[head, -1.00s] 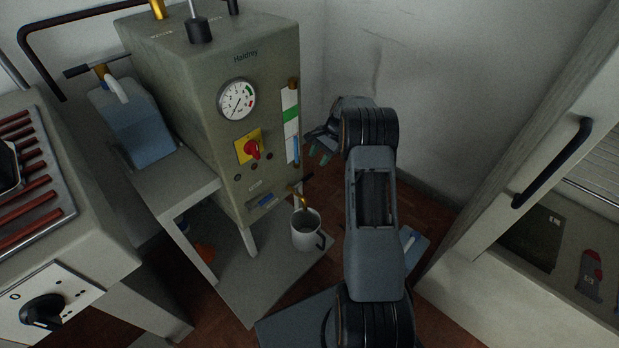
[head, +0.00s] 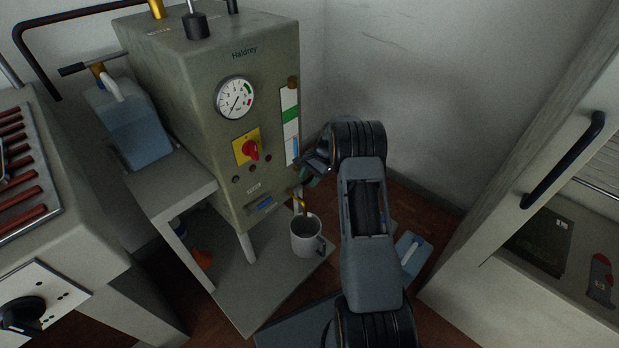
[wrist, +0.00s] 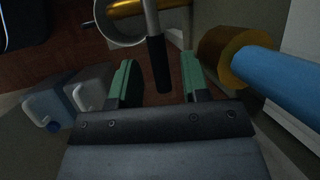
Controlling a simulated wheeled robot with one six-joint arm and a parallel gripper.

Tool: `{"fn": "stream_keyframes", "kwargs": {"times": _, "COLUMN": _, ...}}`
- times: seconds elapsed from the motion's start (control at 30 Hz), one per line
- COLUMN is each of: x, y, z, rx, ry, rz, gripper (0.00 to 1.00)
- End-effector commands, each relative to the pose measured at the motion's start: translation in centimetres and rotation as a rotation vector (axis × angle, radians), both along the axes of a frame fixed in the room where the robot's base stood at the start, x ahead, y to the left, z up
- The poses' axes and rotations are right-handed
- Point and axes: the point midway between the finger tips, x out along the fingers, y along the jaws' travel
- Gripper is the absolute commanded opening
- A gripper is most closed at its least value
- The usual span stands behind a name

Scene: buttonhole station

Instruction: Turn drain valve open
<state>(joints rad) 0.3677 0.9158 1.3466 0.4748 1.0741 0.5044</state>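The drain valve (head: 299,203) is a brass spout low on the front of the grey-green boiler (head: 215,105). In the wrist view its brass pipe (wrist: 150,6) runs across the top, and a metal lever with a black grip (wrist: 159,65) points down from it. My gripper (head: 310,178) is at the boiler's lower right, beside the valve. In the wrist view my gripper (wrist: 158,82) is open, with green-padded fingers on either side of the black grip. I see gaps on both sides of the grip. The lever is mostly hidden in the head view.
A mug (head: 306,237) stands under the spout on the lower shelf (head: 245,300). The sight glass with brass fitting (wrist: 228,50) is close to the right finger. A water jug (head: 135,130) stands left of the boiler. A cabinet (head: 480,240) is at right.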

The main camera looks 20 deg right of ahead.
Motion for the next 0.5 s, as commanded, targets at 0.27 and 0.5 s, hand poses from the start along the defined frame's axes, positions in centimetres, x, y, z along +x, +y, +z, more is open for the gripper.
{"fn": "stream_keyframes", "kwargs": {"times": 0.27, "x": 0.0, "y": 0.0, "z": 0.01, "rx": 0.0, "ry": 0.0, "rz": 0.0, "gripper": 0.16}}
{"fn": "stream_keyframes", "kwargs": {"times": 0.5, "x": 0.0, "y": -0.01, "z": 0.02, "rx": 0.0, "ry": 0.0, "rz": 0.0, "gripper": 0.0}}
